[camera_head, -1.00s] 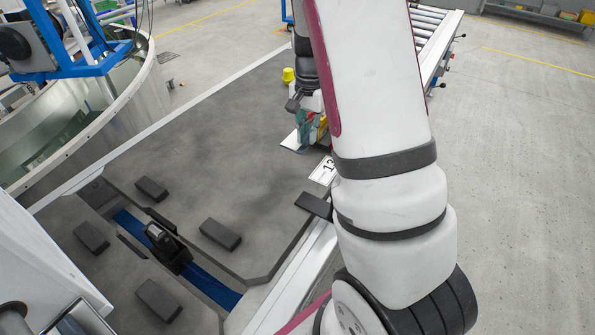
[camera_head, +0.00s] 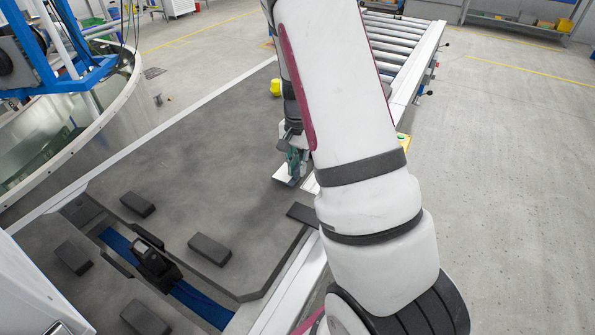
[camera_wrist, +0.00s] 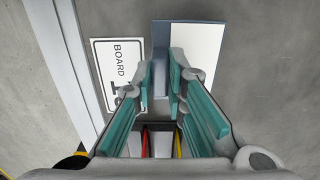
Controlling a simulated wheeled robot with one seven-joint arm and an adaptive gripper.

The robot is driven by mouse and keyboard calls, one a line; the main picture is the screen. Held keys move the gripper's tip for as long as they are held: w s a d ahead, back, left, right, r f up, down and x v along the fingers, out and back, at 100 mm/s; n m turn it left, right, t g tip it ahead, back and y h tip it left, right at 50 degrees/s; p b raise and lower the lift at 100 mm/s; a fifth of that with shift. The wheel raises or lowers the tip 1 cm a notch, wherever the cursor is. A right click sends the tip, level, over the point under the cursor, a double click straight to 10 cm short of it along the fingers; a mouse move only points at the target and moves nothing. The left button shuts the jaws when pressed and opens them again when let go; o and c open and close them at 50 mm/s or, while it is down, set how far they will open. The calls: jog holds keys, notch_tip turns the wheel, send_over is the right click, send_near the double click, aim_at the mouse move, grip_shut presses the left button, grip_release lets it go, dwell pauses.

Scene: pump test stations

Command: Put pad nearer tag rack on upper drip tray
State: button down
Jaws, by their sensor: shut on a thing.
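My gripper (camera_head: 292,160) is low over the far right part of the dark bench. In the wrist view its teal-lined fingers (camera_wrist: 161,92) are closed on a narrow blue-grey piece (camera_wrist: 160,72); whether it is a pad I cannot tell. A white plate with a blue-grey edge (camera_wrist: 197,50) lies just beyond the fingertips; it also shows in the head view (camera_head: 286,177). Red and yellow strips show low between the fingers. Several dark blocks, perhaps feet or pads, lie on the bench, one of them (camera_head: 210,248) near the blue channel. I cannot identify the tag rack or upper drip tray.
A dark pump-like part (camera_head: 152,260) stands in the blue channel (camera_head: 200,303). A BOARD label (camera_wrist: 118,75) lies left of the fingers. A roller conveyor (camera_head: 405,40) is behind right. The bench middle is clear.

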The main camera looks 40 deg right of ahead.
jog(key=shift+f, duration=0.7)
jog(key=shift+f, duration=0.2)
jog(key=c, duration=1.6)
grip_release()
jog(key=shift+b, duration=0.3)
